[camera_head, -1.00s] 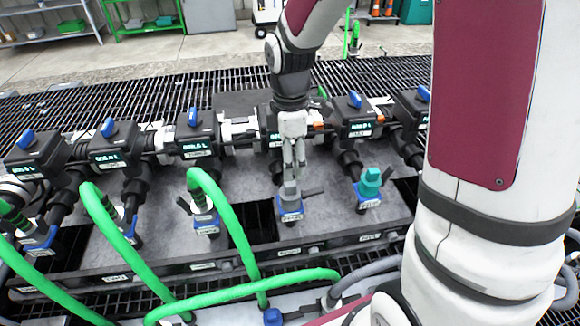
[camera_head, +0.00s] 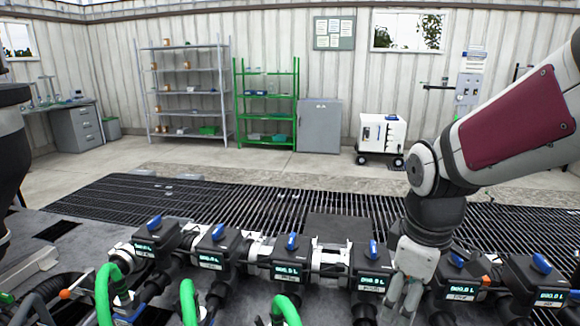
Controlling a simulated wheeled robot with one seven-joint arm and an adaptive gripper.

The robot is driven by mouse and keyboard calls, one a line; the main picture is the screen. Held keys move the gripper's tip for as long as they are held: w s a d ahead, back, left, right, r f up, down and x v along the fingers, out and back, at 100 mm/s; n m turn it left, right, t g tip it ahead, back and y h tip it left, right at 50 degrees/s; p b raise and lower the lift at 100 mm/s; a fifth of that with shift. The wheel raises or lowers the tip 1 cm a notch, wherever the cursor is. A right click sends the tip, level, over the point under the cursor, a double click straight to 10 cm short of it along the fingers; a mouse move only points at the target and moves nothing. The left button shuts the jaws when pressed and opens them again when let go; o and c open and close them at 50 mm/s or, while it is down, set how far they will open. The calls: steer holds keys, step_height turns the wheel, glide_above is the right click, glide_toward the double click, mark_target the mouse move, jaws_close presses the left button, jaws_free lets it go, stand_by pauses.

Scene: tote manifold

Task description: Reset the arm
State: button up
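My arm (camera_head: 515,125) reaches in from the right edge and bends down at a dark wrist joint. My gripper (camera_head: 404,298) points down in front of the row of black meters on the manifold, right of the picture's middle. Its fingers run to the bottom edge, so the tips and anything between them are hidden. I cannot tell whether it is open or shut.
Black meters (camera_head: 290,274) with blue handles and lit displays line the manifold. Green hoses (camera_head: 188,300) rise at the lower left. A black grating (camera_head: 190,203) lies behind. Shelves (camera_head: 190,88), a grey cabinet (camera_head: 320,126) and a white wheeled cart (camera_head: 381,137) stand by the wall.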

steer(key=s+r+m+t+p, duration=0.1)
steer(key=s+r+m+p, duration=0.1)
steer(key=s+r+m, duration=0.3)
steer(key=s+r+m+t+p, duration=0.1)
steer(key=s+r+m, duration=0.4)
steer(key=s, duration=0.7)
steer(key=shift+r+t+y+p, duration=0.3)
steer(key=shift+r+p, duration=0.5)
steer(key=shift+r, duration=0.1)
